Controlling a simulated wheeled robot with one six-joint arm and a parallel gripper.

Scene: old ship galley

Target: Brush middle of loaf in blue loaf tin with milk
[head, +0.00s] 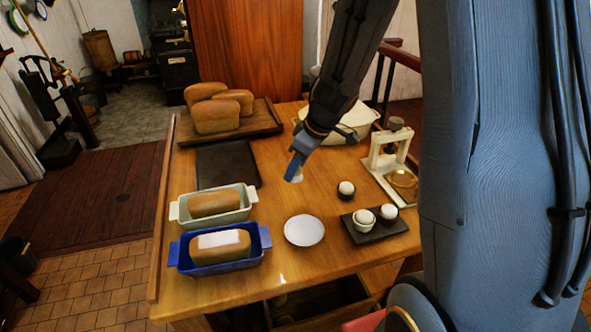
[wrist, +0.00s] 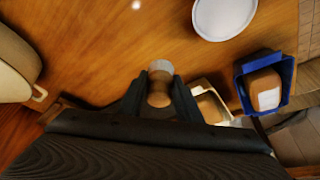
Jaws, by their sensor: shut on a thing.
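The blue loaf tin (head: 179,255) stands at the table's front left and holds a brown loaf (head: 206,257) with a white patch across its top. The tin (wrist: 284,66) and loaf (wrist: 262,82) also show at right in the wrist view. My gripper (head: 297,166) is above the middle of the table, apart from the tin. In the wrist view my gripper (wrist: 160,92) is shut on a short brown-handled brush (wrist: 158,98) with a pale end. A white round dish (head: 304,230) lies right of the blue tin; whether it holds milk I cannot tell.
A pale loaf tin (head: 248,212) with a loaf stands behind the blue one. A dark flat tray (head: 228,165) and a board (head: 265,128) with 3 loaves lie farther back. Small cups with white tops (head: 388,212) and a cream stand (head: 382,160) are at right.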

